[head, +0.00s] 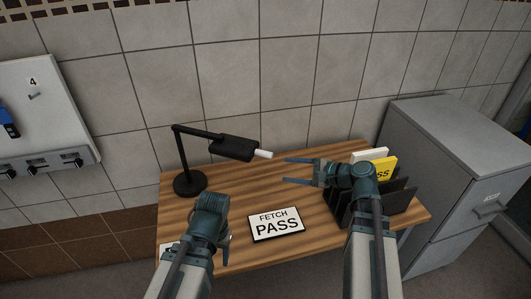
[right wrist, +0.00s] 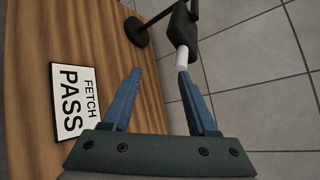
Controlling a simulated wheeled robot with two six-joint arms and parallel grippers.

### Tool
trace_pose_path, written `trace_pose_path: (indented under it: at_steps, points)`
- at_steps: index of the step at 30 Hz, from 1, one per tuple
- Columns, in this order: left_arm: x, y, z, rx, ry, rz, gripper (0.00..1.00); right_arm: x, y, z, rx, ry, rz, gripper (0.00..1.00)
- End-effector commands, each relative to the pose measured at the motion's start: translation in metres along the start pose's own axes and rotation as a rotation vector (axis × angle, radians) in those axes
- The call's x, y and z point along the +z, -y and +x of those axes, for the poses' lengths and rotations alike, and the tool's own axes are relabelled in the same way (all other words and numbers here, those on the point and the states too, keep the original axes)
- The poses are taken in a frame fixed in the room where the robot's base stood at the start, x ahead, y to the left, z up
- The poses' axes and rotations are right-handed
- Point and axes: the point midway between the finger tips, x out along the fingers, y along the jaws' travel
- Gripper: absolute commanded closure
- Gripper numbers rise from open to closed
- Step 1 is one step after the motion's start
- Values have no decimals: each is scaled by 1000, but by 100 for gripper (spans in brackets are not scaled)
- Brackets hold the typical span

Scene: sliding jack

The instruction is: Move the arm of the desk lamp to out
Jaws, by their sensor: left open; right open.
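The black desk lamp stands on the left of the desk, its round base (head: 190,183) and post upright. Its arm (head: 202,133) reaches right to a dark lamp head (head: 233,148) with a white handle (head: 263,154) at its end. My right gripper (head: 286,170) is open and empty, its fingers pointing left just right of the handle. In the right wrist view the white handle (right wrist: 182,60) lines up with the tip of the right-hand finger, not between the fingers; I cannot tell whether they touch. My left gripper (head: 213,214) is over the desk's left front, its fingertips mostly hidden.
A "FETCH PASS" sign (head: 277,224) lies on the wooden desk (head: 240,195). A dark file rack (head: 400,197) with yellow and white cards is at the desk's right. A grey cabinet (head: 440,150) stands beyond it. A wall panel (head: 40,110) hangs at left.

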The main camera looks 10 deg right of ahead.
Motion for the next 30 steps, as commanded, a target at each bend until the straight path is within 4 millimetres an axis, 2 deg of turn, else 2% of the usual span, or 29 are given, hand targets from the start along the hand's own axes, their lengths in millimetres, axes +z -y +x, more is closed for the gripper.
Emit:
trace_pose_path:
  at_steps: [1, 3, 6, 13, 30]
  points:
    - [0, 0, -1, 0, 0, 0, 43, -6, 12, -10, -46, -1, 41, 41]
    - [0, 0, -2, 0, 0, 0, 43, -9, 21, -18, -89, 4, 82, 41]
    - [0, 0, -2, 0, 0, 0, 43, -11, 27, -23, -117, 9, 108, 41]
    - [0, 0, 2, 0, 0, 0, 43, -12, 28, -14, -118, 10, 109, 41]
    - [-2, -3, 31, 0, 0, 0, 43, -12, 39, 90, -114, 12, 106, 41]
